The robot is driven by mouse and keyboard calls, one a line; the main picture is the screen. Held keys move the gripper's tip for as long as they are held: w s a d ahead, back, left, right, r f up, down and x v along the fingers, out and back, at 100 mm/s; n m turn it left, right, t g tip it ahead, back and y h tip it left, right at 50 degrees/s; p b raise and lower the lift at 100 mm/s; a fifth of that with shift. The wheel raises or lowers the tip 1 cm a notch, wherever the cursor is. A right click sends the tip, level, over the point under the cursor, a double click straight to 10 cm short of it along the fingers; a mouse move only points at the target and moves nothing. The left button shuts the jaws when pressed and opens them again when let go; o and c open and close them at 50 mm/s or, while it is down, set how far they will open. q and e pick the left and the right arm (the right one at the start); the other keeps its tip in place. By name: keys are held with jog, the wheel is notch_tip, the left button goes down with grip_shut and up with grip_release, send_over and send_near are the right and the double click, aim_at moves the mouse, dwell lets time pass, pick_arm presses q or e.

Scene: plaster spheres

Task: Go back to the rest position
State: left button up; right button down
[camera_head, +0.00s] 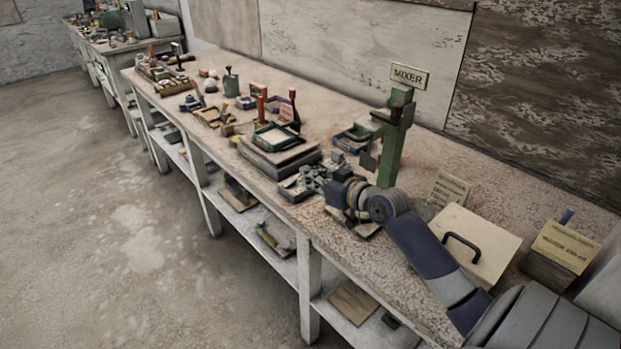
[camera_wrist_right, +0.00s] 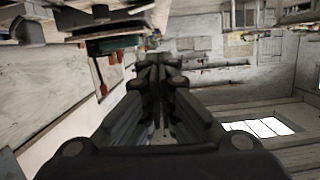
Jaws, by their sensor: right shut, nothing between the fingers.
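My right arm comes in from the lower right in the head view and reaches over the long workbench (camera_head: 420,245). My right gripper (camera_head: 312,176) is above the bench, in front of the green mixer stand (camera_head: 393,140) and near the grey block with a green-rimmed tray (camera_head: 280,150). In the right wrist view the fingers (camera_wrist_right: 158,75) are together with nothing between them. My left gripper is not in view.
A board with a black handle (camera_head: 470,243) and a labelled box (camera_head: 566,245) lie at the bench's right end. Small tools and trays (camera_head: 213,116) crowd its far left part. The floor (camera_head: 110,220) left of the bench is clear.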

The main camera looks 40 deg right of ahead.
dwell(0.5)
jog(key=s+a+f+n+g, duration=0.2)
jog(key=s+a+f+g, duration=0.4)
jog(key=s+a+f, duration=0.9)
jog(key=s+a+f+g+h, duration=0.1)
jog(key=s+a+f+g, duration=0.2)
jog(key=s, duration=0.6)
jog(key=s+a+f+g, duration=0.1)
jog(key=s+a+g, duration=0.25)
jog(key=s, duration=0.55)
jog(key=s+f+x, duration=0.1)
jog(key=s+x, duration=0.2)
jog(key=x, duration=0.9)
jog(key=s+d+x, duration=0.1)
jog(key=s+x, duration=0.2)
jog(key=x, duration=1)
jog(key=s+d+f+g, duration=0.1)
jog(key=s+d+f, duration=0.1)
jog(key=s+f, duration=1.4)
jog(key=shift+s+d+f+g, duration=0.3)
jog(key=shift+s+f+g, duration=0.1)
jog(key=shift+s, duration=0.35)
